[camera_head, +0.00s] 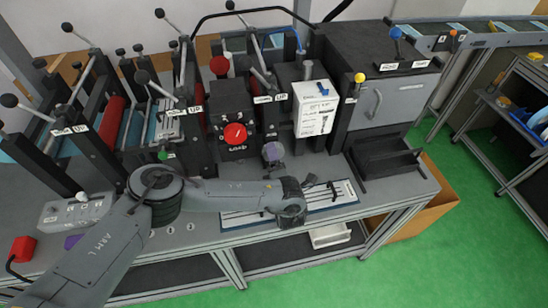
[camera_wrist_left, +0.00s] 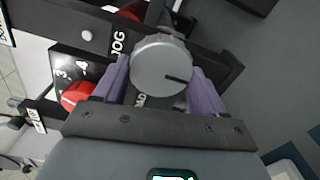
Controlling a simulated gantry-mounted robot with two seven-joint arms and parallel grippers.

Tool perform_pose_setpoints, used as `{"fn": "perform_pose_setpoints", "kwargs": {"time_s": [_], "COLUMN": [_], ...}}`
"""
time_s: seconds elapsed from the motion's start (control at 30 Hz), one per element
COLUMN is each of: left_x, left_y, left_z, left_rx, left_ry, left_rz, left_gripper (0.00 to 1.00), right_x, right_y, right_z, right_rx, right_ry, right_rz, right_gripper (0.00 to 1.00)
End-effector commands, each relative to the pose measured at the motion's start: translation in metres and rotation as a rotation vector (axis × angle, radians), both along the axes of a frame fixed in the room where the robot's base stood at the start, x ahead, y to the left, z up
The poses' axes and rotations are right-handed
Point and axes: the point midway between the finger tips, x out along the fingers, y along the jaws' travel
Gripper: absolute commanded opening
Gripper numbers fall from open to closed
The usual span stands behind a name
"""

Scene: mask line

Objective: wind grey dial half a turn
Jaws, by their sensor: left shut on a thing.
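The grey dial (camera_wrist_left: 160,62) is a ribbed round knob in the middle of the left wrist view. Its black pointer line runs toward the right in that view. My left gripper (camera_wrist_left: 161,84) has its two purple fingers on opposite sides of the dial, shut on it. In the head view the left gripper (camera_head: 275,164) reaches up from the front of the bench, just right of the red dial (camera_head: 235,134) on the black box. The grey dial shows only small there, partly covered by the fingers. My right gripper is not in view.
A white box (camera_head: 313,108) with a blue handle stands behind and right of the gripper. Several black levers with ball ends rise at the left. A slotted plate (camera_head: 335,196) lies along the bench front. Green floor (camera_head: 400,260) is open in front.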

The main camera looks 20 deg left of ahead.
Motion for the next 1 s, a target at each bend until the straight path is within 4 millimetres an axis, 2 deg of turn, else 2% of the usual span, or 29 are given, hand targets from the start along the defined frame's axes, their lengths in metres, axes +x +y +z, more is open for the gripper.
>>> {"fn": "perform_pose_setpoints", "kwargs": {"time_s": [0.03, 0.07, 0.2, 0.5, 0.67, 0.93, 1.0], "left_x": [0.000, 0.000, 0.000, -0.001, -0.009, -0.047, -0.057], "left_y": [0.000, 0.000, 0.000, 0.000, -0.006, -0.030, -0.038], "left_z": [0.001, 0.001, 0.000, 0.000, 0.000, 0.001, 0.006], "left_rx": [0.000, 0.000, 0.000, -0.001, -0.002, -0.005, -0.002], "left_ry": [-0.002, -0.001, -0.001, -0.001, 0.003, 0.005, 0.001], "left_rz": [0.000, 0.000, 0.000, 0.000, -0.002, -0.001, -0.003], "left_gripper": [0.40, 0.75, 0.96, 0.96, 0.96, 0.96, 0.96], "right_x": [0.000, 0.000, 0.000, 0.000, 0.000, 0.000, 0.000], "right_y": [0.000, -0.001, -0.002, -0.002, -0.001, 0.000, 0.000], "right_z": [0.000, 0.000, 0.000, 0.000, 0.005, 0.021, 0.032], "right_rx": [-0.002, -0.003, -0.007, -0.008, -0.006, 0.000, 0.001], "right_ry": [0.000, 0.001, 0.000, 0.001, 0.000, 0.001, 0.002], "right_rz": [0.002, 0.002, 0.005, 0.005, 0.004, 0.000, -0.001], "right_gripper": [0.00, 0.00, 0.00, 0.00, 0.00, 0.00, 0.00]}}
